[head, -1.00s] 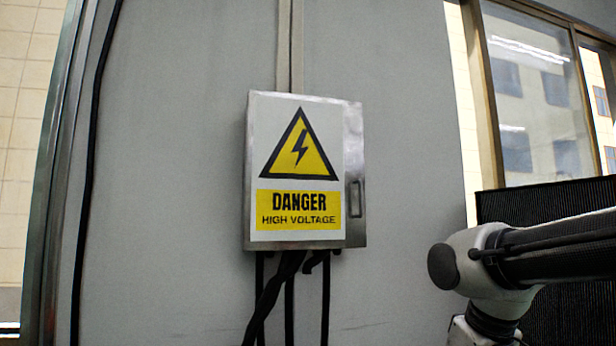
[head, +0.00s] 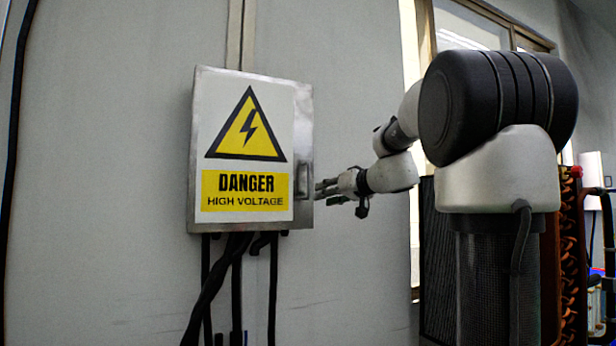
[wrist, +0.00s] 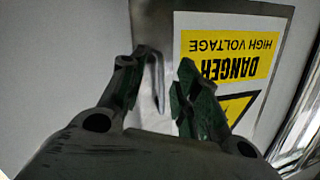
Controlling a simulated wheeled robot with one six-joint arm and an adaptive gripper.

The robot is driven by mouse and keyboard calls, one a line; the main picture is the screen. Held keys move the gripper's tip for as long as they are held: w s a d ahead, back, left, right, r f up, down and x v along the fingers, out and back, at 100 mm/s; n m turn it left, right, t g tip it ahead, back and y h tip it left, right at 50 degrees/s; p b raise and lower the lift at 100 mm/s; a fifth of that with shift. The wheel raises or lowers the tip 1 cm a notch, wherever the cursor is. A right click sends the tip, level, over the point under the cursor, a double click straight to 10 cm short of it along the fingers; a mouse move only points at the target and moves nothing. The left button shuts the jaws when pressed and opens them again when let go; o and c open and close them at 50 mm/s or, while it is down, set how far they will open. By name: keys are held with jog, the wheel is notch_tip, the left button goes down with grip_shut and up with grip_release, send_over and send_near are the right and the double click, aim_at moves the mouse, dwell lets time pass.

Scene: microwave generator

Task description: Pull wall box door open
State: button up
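The wall box (head: 200,150) is a grey metal box on the wall with a white and yellow high-voltage sign on its door (head: 285,150). The door looks shut. Its small handle (head: 303,180) is on the right edge; it also shows in the wrist view (wrist: 152,66). My gripper (head: 328,193) is just right of the handle in the head view. In the wrist view my gripper (wrist: 158,78) is open, its two dark fingers apart, with the handle between them, nearer the left finger. I cannot tell whether a finger touches it.
Black cables (head: 222,285) hang below the box, and a conduit (head: 241,35) runs up from its top. A dark ribbed panel (head: 436,270) and a window (head: 470,25) are at the right.

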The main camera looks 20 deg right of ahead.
notch_tip(320, 180, up, 6)
jog(key=f+n+t, duration=0.1)
jog(key=t, duration=0.1)
jog(key=r+n, duration=0.1)
jog(key=n, duration=0.1)
send_over(309, 197)
jog(key=shift+w+d, duration=0.1)
jog(key=shift+w, duration=0.2)
grip_shut()
